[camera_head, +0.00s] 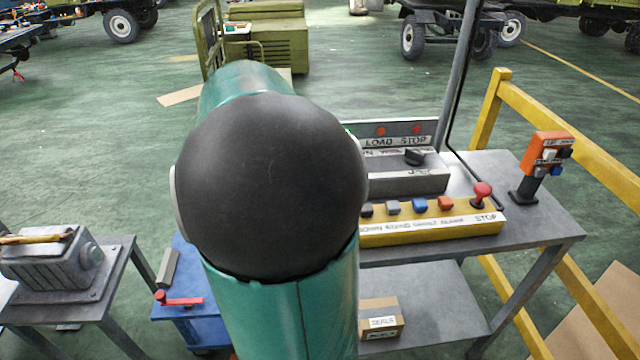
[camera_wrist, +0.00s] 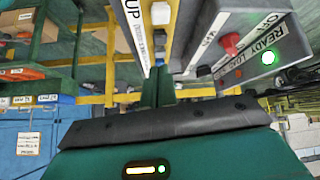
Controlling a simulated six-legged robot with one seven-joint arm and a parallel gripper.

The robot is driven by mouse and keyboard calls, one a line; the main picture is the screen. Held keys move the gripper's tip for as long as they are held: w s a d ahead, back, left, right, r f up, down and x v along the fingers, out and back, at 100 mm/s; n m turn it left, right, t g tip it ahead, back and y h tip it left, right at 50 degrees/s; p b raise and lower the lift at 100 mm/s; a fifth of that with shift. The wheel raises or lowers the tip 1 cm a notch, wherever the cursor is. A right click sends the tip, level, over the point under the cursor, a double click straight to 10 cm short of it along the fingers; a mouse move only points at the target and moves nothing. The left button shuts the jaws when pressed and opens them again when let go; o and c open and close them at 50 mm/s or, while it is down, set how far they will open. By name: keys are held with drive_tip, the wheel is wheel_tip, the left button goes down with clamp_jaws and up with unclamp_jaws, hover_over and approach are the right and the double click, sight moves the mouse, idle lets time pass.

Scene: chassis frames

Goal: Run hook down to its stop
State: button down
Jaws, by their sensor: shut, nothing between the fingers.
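A yellow control box (camera_head: 462,208) stands on the grey table at right of centre in the head view. It carries two greyish buttons, a blue button (camera_head: 420,206), an orange button (camera_head: 445,203) and a red mushroom button (camera_head: 482,190) beside the word STOP. In the wrist view the yellow box (camera_wrist: 180,42) shows end-on, with a pale button (camera_wrist: 160,13) and a label reading UP. My gripper (camera_wrist: 158,88) is shut and empty, its fingertips close to the box; contact cannot be told. My arm hides the gripper in the head view. I see no hook.
A grey box (camera_head: 405,184) marked LOAD and STOP stands behind the yellow one. It has a lit green READY lamp (camera_wrist: 267,58) in the wrist view. An orange pendant (camera_head: 547,153) stands at the table's right, near a yellow railing (camera_head: 560,127). A pole rises behind the table.

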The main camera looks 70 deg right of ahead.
drive_tip(key=s+d+m, duration=0.1)
drive_tip(key=s+d+m+g, duration=0.1)
drive_tip(key=shift+s+d+r+m, duration=0.2)
drive_tip(key=shift+s+d+m, duration=0.1)
drive_tip(key=shift+d, duration=0.1)
drive_tip(key=x, duration=1)
drive_tip(key=shift+s+a+f, duration=0.1)
drive_tip(key=shift+s+f, duration=0.1)
wheel_tip(320, 180, down, 3)
drive_tip(key=shift+w+r, duration=0.15)
drive_tip(key=shift+r, duration=0.1)
drive_tip(key=shift+f, duration=0.5)
